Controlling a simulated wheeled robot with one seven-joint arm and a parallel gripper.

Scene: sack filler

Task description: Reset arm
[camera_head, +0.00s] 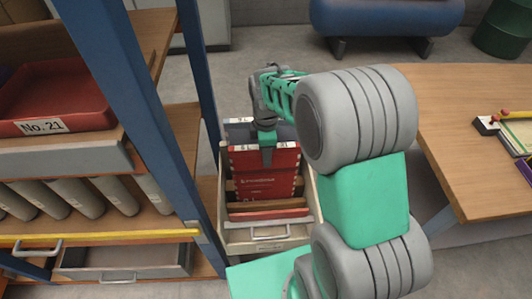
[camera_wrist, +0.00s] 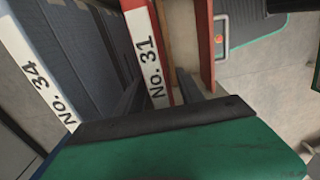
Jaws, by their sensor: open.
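My green and grey arm reaches over a beige bin (camera_head: 268,232) that stands on the floor beside the shelf. My gripper (camera_head: 267,158) is open, pointing down at the files in it. The red file (camera_head: 262,188) stands upright in the bin. In the wrist view my gripper (camera_wrist: 157,92) has its two dark fingers apart, with the label end of a red file marked No. 31 (camera_wrist: 143,45) between them; I cannot tell if they touch it. A blue file marked No. 34 (camera_wrist: 85,45) stands beside it.
A blue-posted shelf at left holds a red tray marked No. 21 (camera_head: 55,105) and several grey rolls (camera_head: 80,198). A wooden table (camera_head: 455,130) with small items stands at right. A blue tank (camera_head: 385,15) and green drum (camera_head: 503,30) are behind; floor between is clear.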

